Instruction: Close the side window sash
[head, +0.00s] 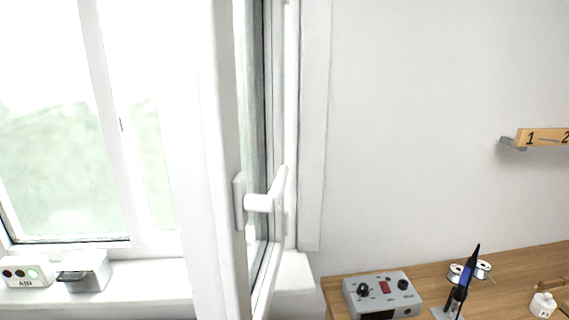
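The side window sash (213,150) stands swung open into the room, seen nearly edge-on in the head view. Its white handle (262,203) sits on the sash's edge, with the grip pointing up. The white window frame (312,130) is to the right, by the wall. Bright glass shows between the sash and the frame. Neither my left nor my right gripper shows in the head view.
A white box marked AIR (26,272) and a small grey-white box (84,272) stand on the sill at left. A wooden bench (440,285) at lower right holds a grey control box (381,295), a soldering iron (462,285) and a small white bottle (542,305). A numbered wooden rack (545,138) is on the wall.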

